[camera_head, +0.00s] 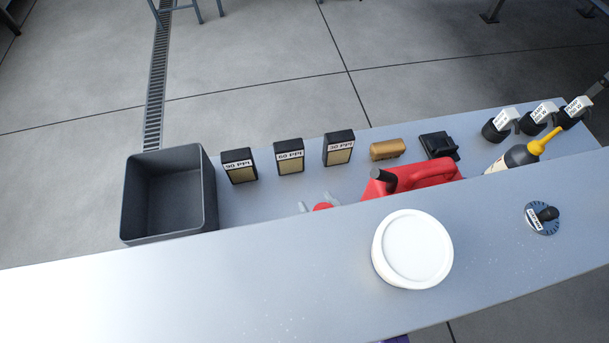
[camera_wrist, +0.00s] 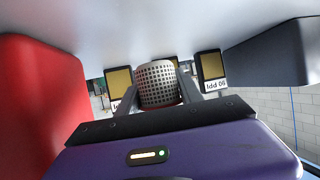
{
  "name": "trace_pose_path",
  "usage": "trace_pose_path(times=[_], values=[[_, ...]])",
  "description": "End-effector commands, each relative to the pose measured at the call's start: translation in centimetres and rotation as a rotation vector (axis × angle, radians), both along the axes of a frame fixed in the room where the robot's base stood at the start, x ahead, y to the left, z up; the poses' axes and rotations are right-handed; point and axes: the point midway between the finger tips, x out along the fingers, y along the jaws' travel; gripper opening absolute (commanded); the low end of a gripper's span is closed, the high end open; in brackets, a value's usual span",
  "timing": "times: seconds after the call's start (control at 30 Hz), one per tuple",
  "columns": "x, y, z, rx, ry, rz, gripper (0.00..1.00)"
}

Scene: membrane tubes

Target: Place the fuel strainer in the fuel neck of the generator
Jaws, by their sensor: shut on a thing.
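The fuel strainer is a pale mesh cylinder (camera_wrist: 157,84) with a red part at its end, in the middle of the wrist view. My gripper (camera_wrist: 158,92) has its two grey fingers shut on either side of it. In the head view, the fingertips of my gripper (camera_head: 318,204) and the red part of the strainer (camera_head: 322,206) show just past the near shelf's edge. The rest of the gripper is hidden below that shelf. I cannot tell whether the strainer touches the bench. I cannot make out the generator or its fuel neck in either view.
A grey open bin (camera_head: 168,195) stands left, then three labelled filter boxes (camera_head: 289,156). A red fuel can (camera_head: 415,178) is close on the right; bottles (camera_head: 512,159) stand beyond.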

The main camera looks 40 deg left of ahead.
Motion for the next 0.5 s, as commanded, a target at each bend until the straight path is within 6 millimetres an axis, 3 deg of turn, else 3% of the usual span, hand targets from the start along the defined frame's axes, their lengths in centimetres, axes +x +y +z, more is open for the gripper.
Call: trace_pose_path(times=[0.2,0.5], values=[[2.6,4.5,0.3,0.001,-0.001,0.001,0.0],[4.1,6.9,0.1,0.0,0.0,0.001,0.0]])
